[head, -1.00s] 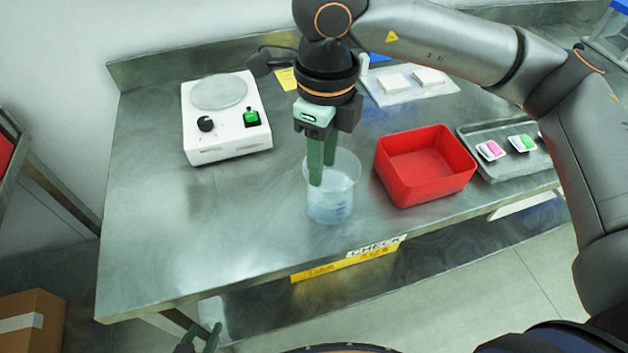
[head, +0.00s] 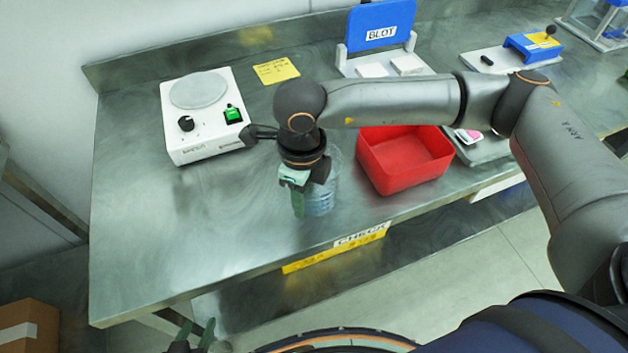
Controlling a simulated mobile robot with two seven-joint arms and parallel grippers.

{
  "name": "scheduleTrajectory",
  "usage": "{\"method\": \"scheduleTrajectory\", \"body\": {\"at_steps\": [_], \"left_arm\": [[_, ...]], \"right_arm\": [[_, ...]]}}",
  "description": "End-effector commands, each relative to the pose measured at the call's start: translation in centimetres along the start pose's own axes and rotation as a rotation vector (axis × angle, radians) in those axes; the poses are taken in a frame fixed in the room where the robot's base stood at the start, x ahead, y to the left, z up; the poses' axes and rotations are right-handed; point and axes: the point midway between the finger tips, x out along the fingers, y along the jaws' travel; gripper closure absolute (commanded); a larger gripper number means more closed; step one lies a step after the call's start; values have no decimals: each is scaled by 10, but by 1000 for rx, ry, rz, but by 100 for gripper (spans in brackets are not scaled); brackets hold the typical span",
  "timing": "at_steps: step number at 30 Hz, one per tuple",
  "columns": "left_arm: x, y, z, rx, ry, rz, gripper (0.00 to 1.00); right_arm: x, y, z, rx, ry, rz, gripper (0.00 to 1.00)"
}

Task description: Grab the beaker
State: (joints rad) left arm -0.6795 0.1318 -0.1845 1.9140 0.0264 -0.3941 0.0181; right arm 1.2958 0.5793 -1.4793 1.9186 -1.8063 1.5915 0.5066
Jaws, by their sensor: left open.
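The clear beaker (head: 325,195), with bluish graduated sides, stands upright on the metal bench near its front edge. My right gripper (head: 300,203) points down at the beaker and covers part of its upper left side. One green finger shows along the beaker's left side; the other finger is hidden, so I cannot tell whether the jaws grip the wall. My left gripper (head: 197,333) is low at the bottom edge of the view, below the bench front, with its green fingers apart and empty.
A red bin (head: 405,160) stands close to the beaker's right. A white hotplate device (head: 203,115) is at the back left. A blue stand marked BLOT (head: 380,25) is at the back. The bench's left front is clear.

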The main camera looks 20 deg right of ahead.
Motion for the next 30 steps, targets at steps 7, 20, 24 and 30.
{"method": "scheduleTrajectory", "body": {"at_steps": [7, 20, 24, 30], "left_arm": [[0, 0, 0, -1, 0, 0, 50], [0, 0, 0, -1, 1, 0, 50], [0, 0, 0, -1, 1, 0, 50], [0, 0, 0, -1, 1, -1, 50]], "right_arm": [[2, 0, 0, 0, 0, -1, 62], [1, 0, 0, 0, 0, -1, 100], [1, 0, 0, 0, 0, -1, 100], [1, 0, 0, 1, 0, -1, 100]]}}
